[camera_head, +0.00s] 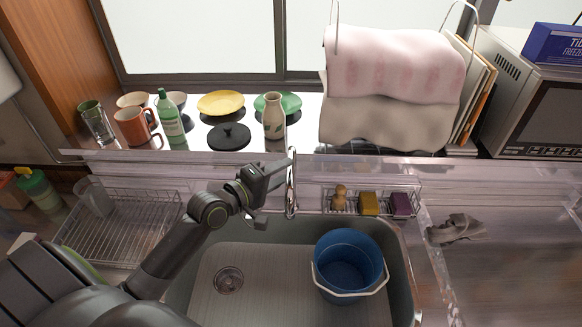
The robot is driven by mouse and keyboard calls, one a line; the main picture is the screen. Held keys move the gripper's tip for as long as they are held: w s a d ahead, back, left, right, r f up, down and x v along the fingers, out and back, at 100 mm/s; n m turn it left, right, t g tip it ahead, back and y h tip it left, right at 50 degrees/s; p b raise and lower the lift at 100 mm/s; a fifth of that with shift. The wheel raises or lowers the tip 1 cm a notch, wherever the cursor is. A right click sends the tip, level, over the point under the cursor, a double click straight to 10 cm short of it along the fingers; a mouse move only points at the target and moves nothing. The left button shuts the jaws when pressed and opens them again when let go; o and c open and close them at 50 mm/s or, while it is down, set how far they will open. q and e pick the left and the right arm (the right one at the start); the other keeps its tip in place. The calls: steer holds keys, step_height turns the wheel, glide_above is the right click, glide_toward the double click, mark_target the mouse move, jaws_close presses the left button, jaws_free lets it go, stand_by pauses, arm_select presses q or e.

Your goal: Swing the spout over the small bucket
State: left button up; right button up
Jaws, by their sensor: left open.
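The silver spout (291,183) stands at the back edge of the sink, near its middle. It appears as a narrow upright shape, and its tip is hard to make out. The small blue bucket (347,258) with a white handle stands upright in the right part of the sink, to the right of and nearer than the spout. My left gripper (272,194) is open just left of the spout, very close to it. I cannot tell whether they touch. My right gripper is not in view.
A wire rack (125,225) stands left of the sink (235,305). A small caddy (372,213) with sponges sits right of the spout. A bottle (170,115), mugs, plates and a vase (274,116) line the shelf behind. A grey object (457,229) lies right of the sink.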

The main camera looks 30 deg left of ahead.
mark_target(291, 168)
arm_select(q)
steer(key=shift+x, duration=1.85)
jaws_close()
